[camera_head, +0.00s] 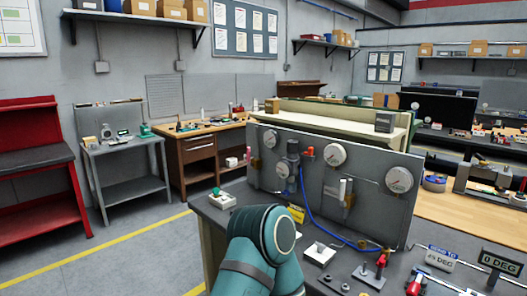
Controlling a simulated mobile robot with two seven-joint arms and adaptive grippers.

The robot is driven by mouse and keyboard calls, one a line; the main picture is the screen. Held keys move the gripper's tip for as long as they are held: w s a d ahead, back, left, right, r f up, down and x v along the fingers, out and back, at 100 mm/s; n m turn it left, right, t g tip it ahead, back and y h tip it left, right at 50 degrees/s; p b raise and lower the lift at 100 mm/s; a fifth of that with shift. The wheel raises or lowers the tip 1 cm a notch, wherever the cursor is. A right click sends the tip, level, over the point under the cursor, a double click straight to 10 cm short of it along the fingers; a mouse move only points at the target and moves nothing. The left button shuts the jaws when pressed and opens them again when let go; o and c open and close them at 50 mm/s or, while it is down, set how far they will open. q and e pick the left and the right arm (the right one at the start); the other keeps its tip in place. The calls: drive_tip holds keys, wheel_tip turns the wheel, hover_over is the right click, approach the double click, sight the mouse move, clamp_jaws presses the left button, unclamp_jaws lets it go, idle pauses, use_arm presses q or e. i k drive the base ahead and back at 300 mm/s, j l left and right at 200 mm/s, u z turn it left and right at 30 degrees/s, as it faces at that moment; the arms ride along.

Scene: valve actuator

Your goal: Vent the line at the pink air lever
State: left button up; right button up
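A grey upright panel (320,210) stands on the bench in front of me, with several round white gauges and a blue hose (313,219) on it. A small red-pink lever or knob (309,152) sits near the panel's top, between two gauges. A red-handled valve (381,261) stands on the bench top at the right, with another red handle (414,284) lower down. I cannot tell surely which of these is the pink air lever. Neither of my grippers shows; only a teal link of my own arm rises at the bottom centre, covering part of the bench.
A white box with green and red buttons (222,198) sits on the bench's left end. Display signs, one reading "0 DEG" (500,263), stand at the right. A grey side table (127,150) and red workbench (37,142) are farther left, with open floor between.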

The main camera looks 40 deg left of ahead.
sight(250, 165)
drive_tip(key=j+z, duration=0.35)
drive_tip(key=j, duration=1.1)
drive_tip(key=k+j+z, duration=0.15)
drive_tip(key=j, duration=0.85)
drive_tip(key=k+j+z, duration=0.15)
drive_tip(key=j, duration=0.35)
